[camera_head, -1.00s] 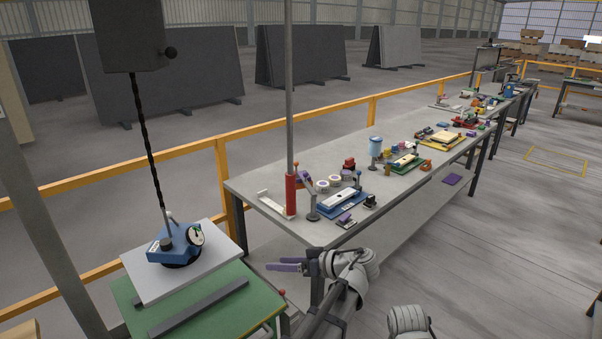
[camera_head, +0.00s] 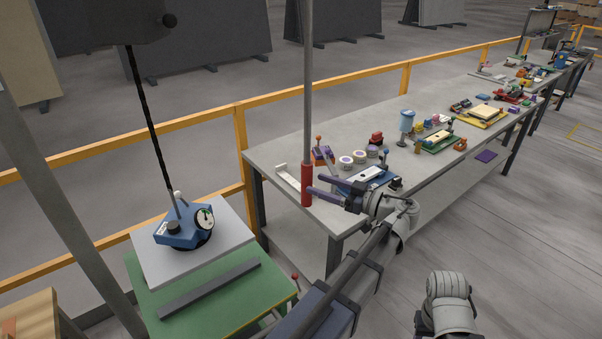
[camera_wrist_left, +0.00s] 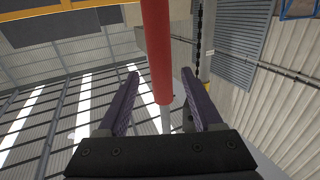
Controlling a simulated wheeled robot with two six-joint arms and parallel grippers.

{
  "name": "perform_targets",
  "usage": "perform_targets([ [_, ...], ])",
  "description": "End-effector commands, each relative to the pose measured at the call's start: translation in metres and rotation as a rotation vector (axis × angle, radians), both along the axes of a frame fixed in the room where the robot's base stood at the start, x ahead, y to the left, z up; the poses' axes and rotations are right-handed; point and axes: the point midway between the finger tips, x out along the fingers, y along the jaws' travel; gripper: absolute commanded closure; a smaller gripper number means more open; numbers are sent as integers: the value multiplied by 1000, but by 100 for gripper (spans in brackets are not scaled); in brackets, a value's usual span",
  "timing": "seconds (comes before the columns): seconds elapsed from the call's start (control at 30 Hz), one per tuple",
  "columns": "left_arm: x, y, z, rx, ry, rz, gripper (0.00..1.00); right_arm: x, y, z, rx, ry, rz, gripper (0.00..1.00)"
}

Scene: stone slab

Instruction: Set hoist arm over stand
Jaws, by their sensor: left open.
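A grey upright pole (camera_head: 307,80) with a red grip (camera_head: 307,185) at its lower end hangs in front of the workbench. My left gripper (camera_head: 313,184) is open, its purple fingers pointing at the red grip. In the left wrist view the red grip (camera_wrist_left: 158,50) lies between the two open fingers (camera_wrist_left: 160,75), apparently touching neither. A blue lifter (camera_head: 183,233) with a round dial hangs on a dark chain (camera_head: 147,120) and sits on a pale slab (camera_head: 160,268) on the green stand (camera_head: 225,312). My right gripper is out of view.
The workbench (camera_head: 262,150) behind the grip carries a white bracket, tape rolls, a blue fixture (camera_head: 372,183) and several small tools. A yellow rail (camera_head: 180,129) runs behind. A dark bar (camera_head: 210,289) lies on the green stand. Floor at right is clear.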

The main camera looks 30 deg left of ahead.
Motion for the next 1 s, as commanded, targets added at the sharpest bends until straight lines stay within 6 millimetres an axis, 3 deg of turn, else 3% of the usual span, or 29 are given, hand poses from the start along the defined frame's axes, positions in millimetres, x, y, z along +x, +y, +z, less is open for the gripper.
perform_targets([
  [0.17, 0, 11, 0, -1, 1, 1, 33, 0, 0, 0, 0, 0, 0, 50],
  [0.6, 0, 71, 0, -1, 2, 1, 33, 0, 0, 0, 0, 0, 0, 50],
  [1.0, 0, 78, 0, -1, 2, -1, 33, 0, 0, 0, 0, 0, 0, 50],
])
